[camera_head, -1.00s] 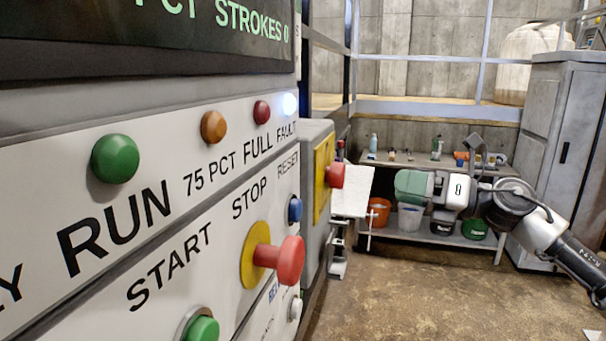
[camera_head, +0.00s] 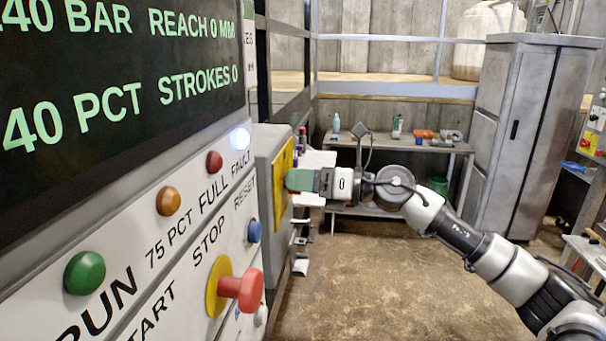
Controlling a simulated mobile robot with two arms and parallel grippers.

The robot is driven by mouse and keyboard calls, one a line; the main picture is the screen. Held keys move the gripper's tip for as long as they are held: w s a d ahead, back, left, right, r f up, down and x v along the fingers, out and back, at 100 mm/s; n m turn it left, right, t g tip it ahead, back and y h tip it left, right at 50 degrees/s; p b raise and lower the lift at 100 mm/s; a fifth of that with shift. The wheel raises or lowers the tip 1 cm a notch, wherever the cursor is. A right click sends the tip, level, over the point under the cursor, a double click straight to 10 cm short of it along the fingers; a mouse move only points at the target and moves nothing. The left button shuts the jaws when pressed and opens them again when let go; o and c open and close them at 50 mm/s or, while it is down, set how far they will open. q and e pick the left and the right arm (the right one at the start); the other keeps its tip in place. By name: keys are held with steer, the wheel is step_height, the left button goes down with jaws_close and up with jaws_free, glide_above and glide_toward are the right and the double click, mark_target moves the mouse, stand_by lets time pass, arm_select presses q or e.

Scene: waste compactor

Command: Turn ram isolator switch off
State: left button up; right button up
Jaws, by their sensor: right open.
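The ram isolator appears to be the yellow plate (camera_head: 283,172) on the grey box (camera_head: 264,145) at the right end of the control panel. Its red knob is almost wholly hidden behind my right gripper. My right gripper (camera_head: 292,181), with green fingers, is at the front of the yellow plate, its arm reaching in from the lower right. It is open; whether the fingers are around the knob or touching it cannot be told from here. The knob's turned position is not visible. My left gripper is not in view.
The panel on the left carries a red stop button (camera_head: 243,290) sticking out, a green lamp (camera_head: 85,272), a blue reset button (camera_head: 254,231) and a lit fault lamp (camera_head: 240,138). A workbench (camera_head: 440,147) and grey cabinet (camera_head: 530,130) stand behind. The floor between is clear.

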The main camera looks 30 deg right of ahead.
steer(key=c, duration=0.9)
steer(key=shift+s+a+f+n+y+b, duration=0.1)
steer(key=shift+n+y+b, duration=0.25)
steer(key=shift+n+b, duration=4.2)
steer(key=shift+f+n+y+b, duration=0.1)
steer(key=shift+n+y+b, duration=0.25)
steer(key=shift+n+b, duration=4.2)
steer(key=shift+n, duration=0.4)
steer(key=o, duration=0.9)
